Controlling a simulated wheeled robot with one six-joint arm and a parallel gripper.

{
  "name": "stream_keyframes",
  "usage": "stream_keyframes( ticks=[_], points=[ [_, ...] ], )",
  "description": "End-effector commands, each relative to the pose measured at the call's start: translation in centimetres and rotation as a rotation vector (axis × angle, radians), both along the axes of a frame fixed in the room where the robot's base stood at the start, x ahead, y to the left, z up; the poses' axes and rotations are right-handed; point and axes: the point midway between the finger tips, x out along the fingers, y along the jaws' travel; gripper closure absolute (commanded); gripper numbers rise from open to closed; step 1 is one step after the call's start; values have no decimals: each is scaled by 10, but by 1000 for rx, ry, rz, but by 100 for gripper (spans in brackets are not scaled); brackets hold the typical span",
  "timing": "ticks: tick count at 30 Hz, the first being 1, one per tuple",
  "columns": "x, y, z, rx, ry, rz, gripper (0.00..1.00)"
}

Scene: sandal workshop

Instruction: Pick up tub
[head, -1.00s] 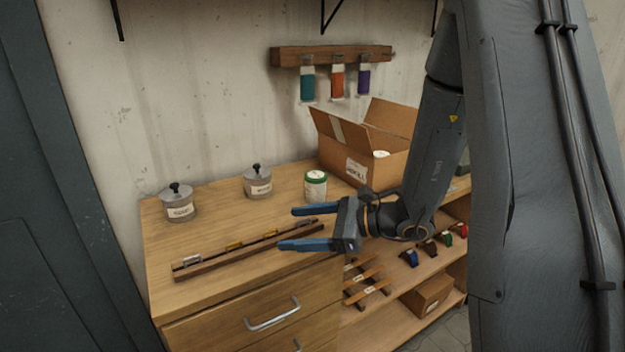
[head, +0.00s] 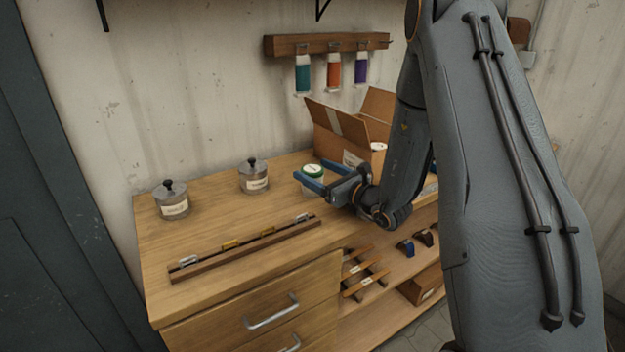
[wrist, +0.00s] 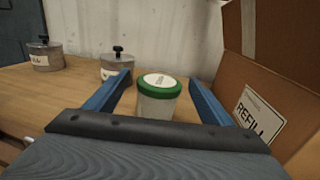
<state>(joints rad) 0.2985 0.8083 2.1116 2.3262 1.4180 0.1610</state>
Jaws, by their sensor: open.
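The tub (head: 313,176) is a small translucent white container with a green-rimmed lid and a white top label. It stands upright on the wooden bench top, in front of the cardboard box. In the wrist view the tub (wrist: 158,96) stands between the two blue fingers, with a gap on each side. My gripper (head: 310,174) is open, with its fingers reaching to either side of the tub. The tub's lower part is partly hidden by the near finger in the head view and by the gripper body in the wrist view.
An open cardboard box (head: 350,135) marked REFILL stands close behind the tub; its wall (wrist: 270,105) is right of my fingers. Two lidded metal pots (head: 254,177) (head: 172,201) stand to the left. A wooden strip with clips (head: 245,246) lies along the front. The bench between is clear.

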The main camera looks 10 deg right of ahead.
Motion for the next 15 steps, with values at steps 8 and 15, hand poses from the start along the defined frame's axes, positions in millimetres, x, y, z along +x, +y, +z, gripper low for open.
stream_keyframes(
  ticks=[8,15],
  points=[
    [28,17,1,-1,0,2,25],
    [44,25,0,0,0,0,25]
  ],
)
